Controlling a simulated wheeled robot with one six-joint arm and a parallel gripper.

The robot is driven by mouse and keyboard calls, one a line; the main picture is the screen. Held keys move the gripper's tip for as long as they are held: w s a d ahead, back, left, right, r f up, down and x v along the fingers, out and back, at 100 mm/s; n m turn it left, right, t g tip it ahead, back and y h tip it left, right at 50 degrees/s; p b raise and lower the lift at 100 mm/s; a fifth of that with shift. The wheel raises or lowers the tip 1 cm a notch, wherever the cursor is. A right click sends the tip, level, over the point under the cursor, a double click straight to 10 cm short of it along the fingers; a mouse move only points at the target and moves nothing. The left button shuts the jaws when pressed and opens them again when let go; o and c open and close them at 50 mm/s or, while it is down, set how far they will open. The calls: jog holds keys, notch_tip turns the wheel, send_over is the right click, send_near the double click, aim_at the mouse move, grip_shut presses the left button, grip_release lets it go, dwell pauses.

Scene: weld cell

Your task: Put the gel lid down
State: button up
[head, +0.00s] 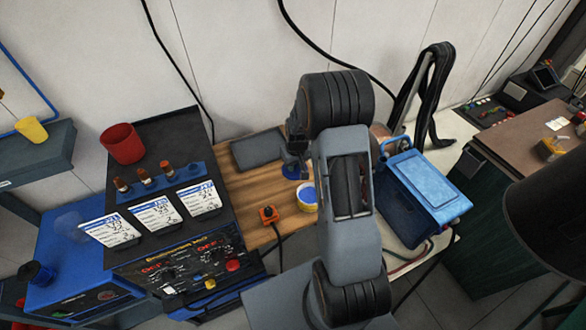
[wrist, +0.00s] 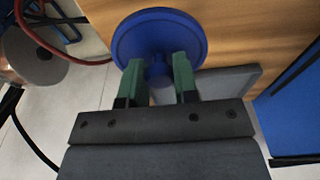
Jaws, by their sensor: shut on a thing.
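The gel lid (wrist: 158,35) is a round blue disc with a knob, seen near the top of the wrist view. My gripper (wrist: 158,72) is shut on its knob with green fingers on either side. In the head view the blue lid (head: 292,171) shows below my gripper (head: 295,155), over the wooden table (head: 240,195); I cannot tell whether it touches the wood.
A dark grey plate (head: 257,151) lies at the table's back. An orange button box (head: 268,214) sits in front. A welding machine (head: 185,270) stands left, with a red cup (head: 122,143) on top. A blue toolbox (head: 425,190) is right. Bare wood lies left of the lid.

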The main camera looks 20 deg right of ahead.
jog(key=shift+w+d+f, duration=0.2)
jog(key=shift+w+f, duration=0.65)
jog(key=shift+f, duration=0.25)
notch_tip(320, 180, down, 3)
jog(key=shift+w+r+p, duration=0.1)
jog(key=shift+w+p, duration=0.05)
jog(key=shift+p, duration=0.45)
jog(key=shift+f, duration=0.25)
jog(key=shift+f, duration=0.1)
jog(key=shift+f+b, duration=0.15)
jog(key=shift+b, duration=0.15)
jog(key=o, duration=0.9)
